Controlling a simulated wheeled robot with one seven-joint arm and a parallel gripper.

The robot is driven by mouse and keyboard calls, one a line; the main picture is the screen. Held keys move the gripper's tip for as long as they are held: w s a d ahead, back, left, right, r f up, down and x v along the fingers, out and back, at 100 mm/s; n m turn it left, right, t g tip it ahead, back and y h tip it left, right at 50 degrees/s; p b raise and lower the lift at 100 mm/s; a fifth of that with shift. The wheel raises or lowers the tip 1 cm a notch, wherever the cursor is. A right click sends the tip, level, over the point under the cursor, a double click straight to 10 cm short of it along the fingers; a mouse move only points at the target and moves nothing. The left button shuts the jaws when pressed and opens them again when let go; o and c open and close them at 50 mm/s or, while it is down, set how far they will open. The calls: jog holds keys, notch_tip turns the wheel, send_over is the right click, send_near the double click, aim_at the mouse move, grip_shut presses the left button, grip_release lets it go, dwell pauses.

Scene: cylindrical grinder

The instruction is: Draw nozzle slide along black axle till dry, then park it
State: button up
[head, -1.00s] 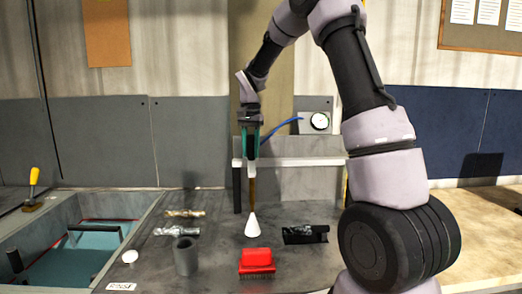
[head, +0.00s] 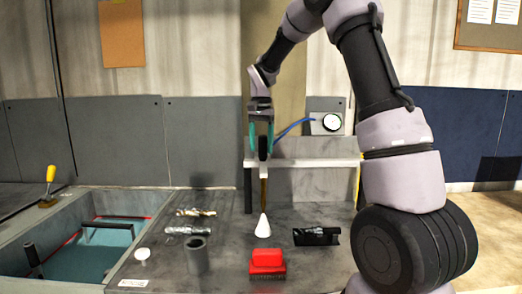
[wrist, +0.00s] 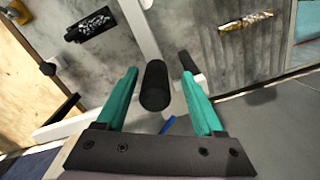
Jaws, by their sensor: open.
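The nozzle, a white cone (head: 263,226) under a brass tube, hangs in front of the pale horizontal rail (head: 315,162). A black upright grip (wrist: 155,85), apparently the slide's handle, stands between the fingers in the wrist view. My gripper (head: 262,148) is above the nozzle at rail height, its green fingers spread. In the wrist view the fingers (wrist: 158,72) lie on either side of the black grip, with gaps visible. The black axle (head: 317,236), with shiny, wet-looking patches, lies on the bench right of the nozzle; it also shows in the wrist view (wrist: 90,27).
A red brush (head: 267,262) stands in front of the nozzle. Left are a gold axle (head: 196,212), a silver axle (head: 187,230), a grey cup (head: 197,258) and a white disc (head: 142,254). A basin (head: 45,235) is far left. A gauge (head: 331,122) with blue hose is behind.

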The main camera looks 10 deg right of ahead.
notch_tip(320, 180, up, 9)
dwell(0.3)
jog(key=s+d+r+n+t, duration=0.1)
jog(key=s+r, duration=0.1)
jog(key=s, duration=0.3)
jog(key=s+d+r+t+y, duration=0.1)
jog(key=s+d+r, duration=0.1)
jog(key=s, duration=0.4)
jog(key=s+d+r+n+t, duration=0.1)
jog(key=s+r, duration=0.2)
jog(key=s, duration=0.2)
jog(key=s+d+f+n+t+y, duration=0.1)
jog(key=s+f+t, duration=0.3)
jog(key=s, duration=1)
jog(key=shift+s+d+f, duration=0.15)
jog(key=shift+d, duration=0.5)
jog(key=shift+n, duration=0.3)
